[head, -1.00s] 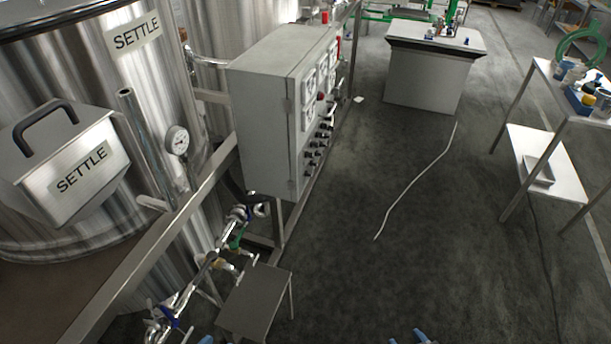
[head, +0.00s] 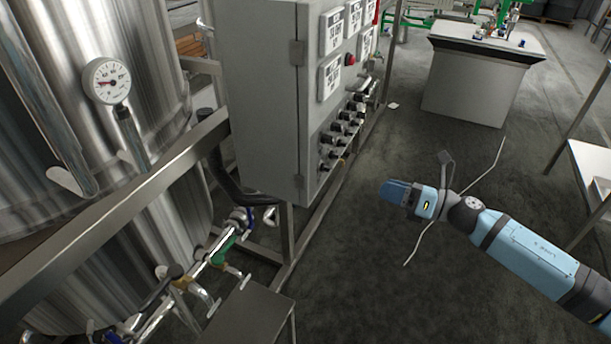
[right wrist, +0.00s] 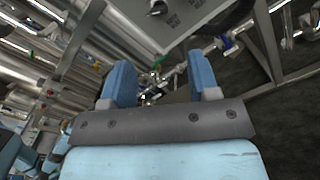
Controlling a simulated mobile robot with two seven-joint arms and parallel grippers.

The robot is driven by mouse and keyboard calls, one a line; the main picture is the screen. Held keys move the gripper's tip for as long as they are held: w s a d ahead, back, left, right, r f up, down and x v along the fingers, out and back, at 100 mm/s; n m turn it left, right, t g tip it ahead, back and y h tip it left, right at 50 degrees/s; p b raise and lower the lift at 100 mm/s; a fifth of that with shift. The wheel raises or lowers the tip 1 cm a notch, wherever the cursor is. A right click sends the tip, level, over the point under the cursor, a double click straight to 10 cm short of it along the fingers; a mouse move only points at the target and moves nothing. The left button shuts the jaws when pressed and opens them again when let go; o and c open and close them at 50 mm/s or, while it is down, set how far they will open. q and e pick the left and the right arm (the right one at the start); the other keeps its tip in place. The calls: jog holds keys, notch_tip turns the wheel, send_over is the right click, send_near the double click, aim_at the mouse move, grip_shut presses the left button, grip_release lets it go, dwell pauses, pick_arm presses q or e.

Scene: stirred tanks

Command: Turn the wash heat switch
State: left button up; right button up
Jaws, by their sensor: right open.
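The grey control box (head: 262,90) stands left of centre in the head view. Its front face, seen at a steep angle, carries a cluster of black switches (head: 345,127) low down; their labels are too small to read, so I cannot tell which is the wash heat switch. My right gripper (head: 392,190) is right of the box, over the floor, apart from the switches and pointing toward the box. In the right wrist view its two blue fingers (right wrist: 161,80) are spread with nothing between them. My left gripper does not show.
A steel tank with a dial gauge (head: 106,80) and a slanted metal rail (head: 120,220) are at the left. Pipes with valves (head: 222,247) and a small grey table (head: 250,318) are below the box. A white-topped bench (head: 487,38) stands behind.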

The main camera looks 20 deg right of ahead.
aim_at(331, 170)
jog(key=shift+n, duration=0.4)
jog(key=p+x, duration=0.1)
jog(key=x, duration=1.3)
jog(key=shift+w+a+r, duration=0.1)
jog(key=shift+w, duration=0.05)
jog(key=c, duration=0.9)
